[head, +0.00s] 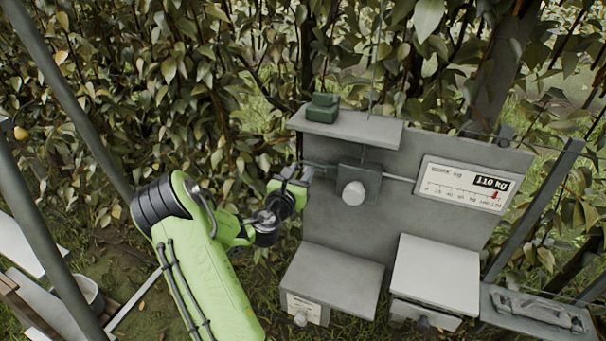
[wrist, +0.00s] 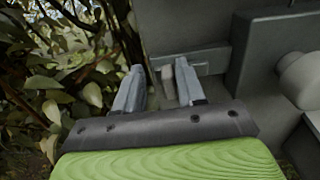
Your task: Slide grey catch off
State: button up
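My gripper (head: 299,173) is at the left edge of the grey panel, beside a dark grey box with a white round knob (head: 353,193). In the wrist view, the fingers of my gripper (wrist: 158,82) stand apart with a clear gap. A small pale grey piece (wrist: 168,74), which looks like the end of the grey catch, shows between the fingertips, nearer the right one. A flat grey strip runs behind it towards the box. I cannot tell whether either finger touches the piece. The knob (wrist: 300,80) is at the right of the wrist view.
A green block (head: 323,107) sits on the top shelf (head: 350,127). Two boxes with sloping lids (head: 335,280) (head: 436,273) stand below. Leaves crowd the left; a metal post (head: 75,110) stands there.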

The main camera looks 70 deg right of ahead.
jog(key=w+a+b, duration=0.1)
jog(key=a+b, duration=1.1)
jog(key=a, duration=0.3)
jog(key=shift+a+b, duration=0.35)
jog(key=shift+w, duration=0.15)
